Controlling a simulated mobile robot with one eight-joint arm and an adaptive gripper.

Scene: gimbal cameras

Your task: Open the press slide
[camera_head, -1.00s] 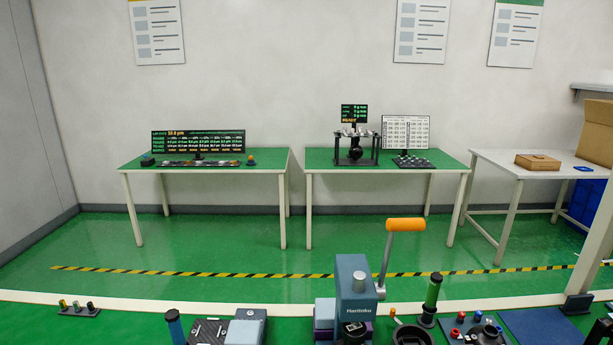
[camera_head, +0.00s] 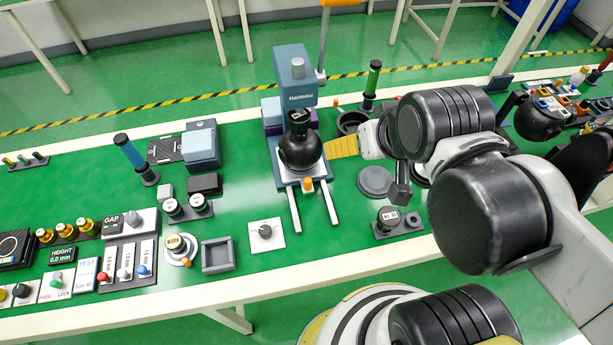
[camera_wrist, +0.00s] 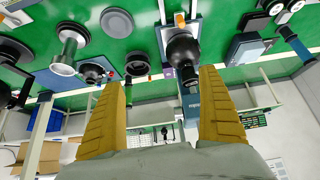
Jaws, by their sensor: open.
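The blue-grey press (camera_head: 295,80) stands near the middle of the bench, with its lever rising at the right. A round black part (camera_head: 300,152) sits under its head. Two pale slide rails (camera_head: 328,200) stick out at the front, with a small orange knob (camera_head: 307,185) between them. My gripper (camera_head: 332,147) is just right of the press, apart from the knob as far as I can tell. In the upside-down wrist view my yellow fingers (camera_wrist: 160,80) are spread and empty. The black part (camera_wrist: 183,50) and orange knob (camera_wrist: 180,20) show beyond them.
A dark green-handled tool (camera_head: 371,80) and a grey disc (camera_head: 375,181) stand right of the press. A blue-grey box (camera_head: 201,147) is left. Green bench surface is clear around the rails.

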